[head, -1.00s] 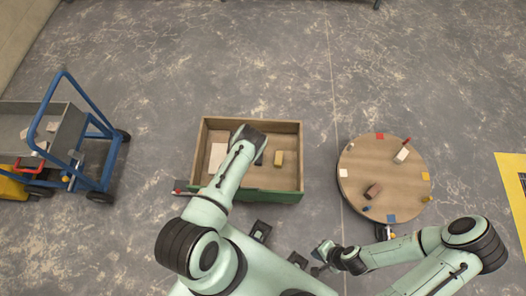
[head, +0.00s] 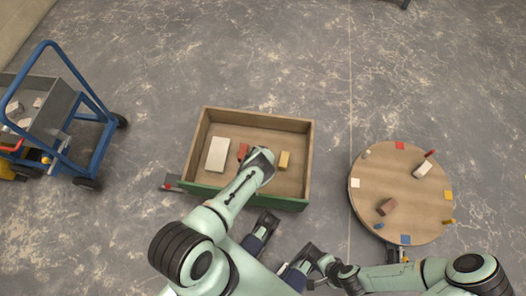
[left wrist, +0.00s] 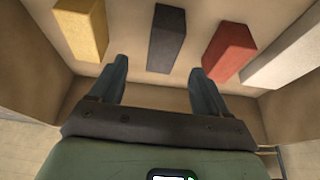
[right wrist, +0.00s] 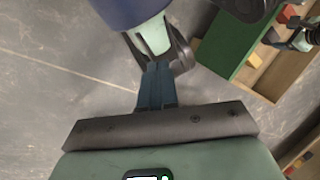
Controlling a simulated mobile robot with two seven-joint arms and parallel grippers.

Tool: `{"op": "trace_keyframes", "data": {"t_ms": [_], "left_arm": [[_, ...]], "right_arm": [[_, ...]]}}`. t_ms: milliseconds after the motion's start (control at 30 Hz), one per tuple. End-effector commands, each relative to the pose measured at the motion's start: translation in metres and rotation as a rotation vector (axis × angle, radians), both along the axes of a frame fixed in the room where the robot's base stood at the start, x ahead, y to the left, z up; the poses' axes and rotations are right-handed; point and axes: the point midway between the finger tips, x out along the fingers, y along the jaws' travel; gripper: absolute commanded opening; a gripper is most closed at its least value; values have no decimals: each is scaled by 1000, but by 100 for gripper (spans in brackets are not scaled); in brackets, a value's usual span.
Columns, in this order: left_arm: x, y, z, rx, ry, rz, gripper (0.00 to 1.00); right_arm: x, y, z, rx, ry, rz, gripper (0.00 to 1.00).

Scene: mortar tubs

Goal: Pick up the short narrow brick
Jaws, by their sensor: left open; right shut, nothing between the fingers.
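Several bricks lie in a wooden box with a green front (head: 246,197): a large white block (head: 217,154), a red brick (head: 243,151), a yellow brick (head: 284,160) and a dark grey brick (left wrist: 167,38). The dark brick is hidden under my left gripper in the head view. In the left wrist view my left gripper (left wrist: 160,68) is open and empty, with the narrow dark brick ahead between its fingers and apart from them. Yellow is to its left, red to its right. My right gripper (right wrist: 157,75) is shut and empty, low near my own body, outside the box.
A round wooden table (head: 405,190) on the right holds small blocks, including a brown brick (head: 387,206) and a white one (head: 422,169), with coloured squares near its rim. A blue-framed cart (head: 88,150) stands at the left. Concrete floor behind the box is clear.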

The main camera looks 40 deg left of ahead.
Motion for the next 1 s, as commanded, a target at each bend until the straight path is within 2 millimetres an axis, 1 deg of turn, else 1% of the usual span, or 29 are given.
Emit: {"op": "trace_keyframes", "data": {"t_ms": [33,233,400,633,767,867,900,1000], "left_arm": [[1,2,-12,1,2,2,77],[6,4,-23,1,3,0,77],[10,6,-28,0,1,1,77],[11,7,-31,0,1,0,77],[13,9,-39,1,3,1,77],[16,12,-48,1,2,2,77],[18,14,-53,2,2,2,77],[22,17,-62,1,3,2,77]], "right_arm": [[4,-1,-13,-3,-10,-3,0],[36,-16,-35,-44,-97,-40,0],[51,-23,-45,-64,-136,-56,0],[59,-27,-50,-74,-158,-65,0],[72,-34,-62,-91,-191,-78,0],[88,-42,-74,-111,-232,-95,0],[89,-46,-84,-119,-233,-101,0],[93,-55,-102,-139,-235,-115,0]]}}
